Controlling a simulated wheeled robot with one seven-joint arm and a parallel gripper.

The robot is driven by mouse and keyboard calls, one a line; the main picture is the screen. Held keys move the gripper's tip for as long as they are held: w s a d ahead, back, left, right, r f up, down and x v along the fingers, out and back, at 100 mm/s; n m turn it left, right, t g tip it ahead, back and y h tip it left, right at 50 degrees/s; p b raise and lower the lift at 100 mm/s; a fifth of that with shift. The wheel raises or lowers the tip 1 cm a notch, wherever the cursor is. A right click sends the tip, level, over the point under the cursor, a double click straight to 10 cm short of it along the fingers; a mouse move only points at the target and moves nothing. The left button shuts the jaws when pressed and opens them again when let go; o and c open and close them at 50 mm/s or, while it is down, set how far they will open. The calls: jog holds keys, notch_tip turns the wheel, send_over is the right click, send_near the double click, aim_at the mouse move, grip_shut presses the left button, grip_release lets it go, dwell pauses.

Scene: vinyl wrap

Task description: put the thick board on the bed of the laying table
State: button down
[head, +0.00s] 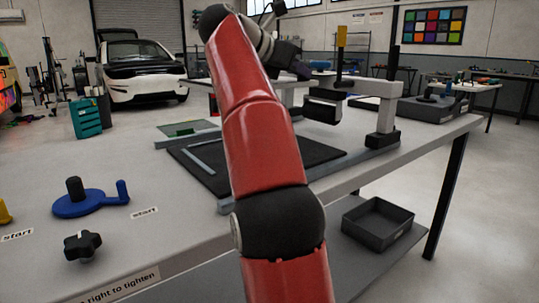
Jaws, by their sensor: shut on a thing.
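The laying table's bed (322,153) is a flat black surface with a grey edge, in the middle of the head view, partly hidden behind my red arm. My arm rises in front of the bed and bends over at the top. My gripper (298,68) is at its far end, above and beyond the bed. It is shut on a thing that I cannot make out. I cannot pick out the thick board with certainty. A thin greyish plate (174,128) with a green piece (184,133) lies behind the bed.
A grey gantry (383,141) with dark parts stands across the bed's right side. A blue crank (80,205) and a black knob (83,246) are on the left near "start" labels. A dark tray (377,224) sits on the lower shelf.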

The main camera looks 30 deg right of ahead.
notch_tip(320, 180, down, 17)
jog(key=b, duration=0.7)
jog(key=shift+r, duration=0.2)
jog(key=shift+f, duration=0.1)
jog(key=c, duration=1.6)
grip_release()
jog(key=shift+r, duration=0.25)
jog(key=p+v, duration=0.1)
jog(key=v, duration=1.1)
jog(key=shift+f+p, duration=0.15)
jog(key=shift+p, duration=0.15)
